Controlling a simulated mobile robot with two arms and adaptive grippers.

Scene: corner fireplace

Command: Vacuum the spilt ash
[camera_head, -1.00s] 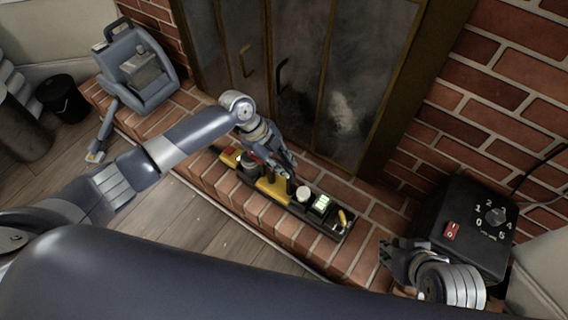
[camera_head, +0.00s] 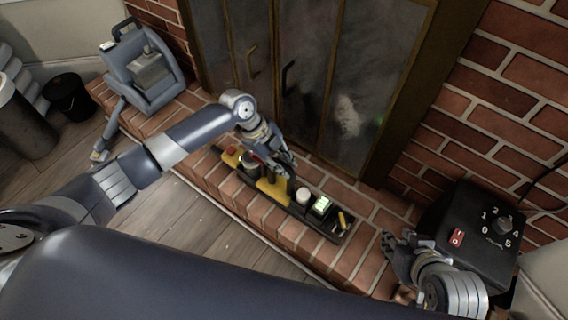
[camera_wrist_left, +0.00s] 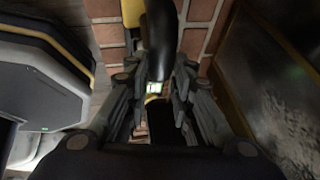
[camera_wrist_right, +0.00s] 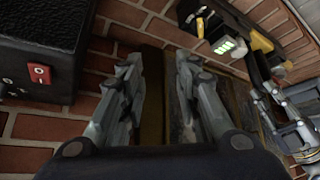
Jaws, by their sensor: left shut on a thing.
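My left gripper (camera_head: 280,162) is at a black tray (camera_head: 335,232) of yellow-and-black tools on the brick hearth. In the left wrist view its fingers (camera_wrist_left: 160,85) are closed around a curved black handle (camera_wrist_left: 159,40), beside a yellow part (camera_wrist_left: 131,12). In the head view, a yellow tool part (camera_head: 273,190) shows just below this gripper. My right gripper (camera_head: 392,248) is left of the black control box; in the right wrist view its fingers (camera_wrist_right: 160,80) are apart and nothing is between them. Pale specks (camera_head: 200,221) lie on the floor; I cannot tell if they are ash.
A black box (camera_head: 480,238) with a numbered dial and red switch stands at right. A blue-grey machine with a handle (camera_head: 143,72) stands at the left hearth end, near a black bin (camera_head: 68,98). Glass fireplace doors (camera_head: 350,75) rise behind the tray.

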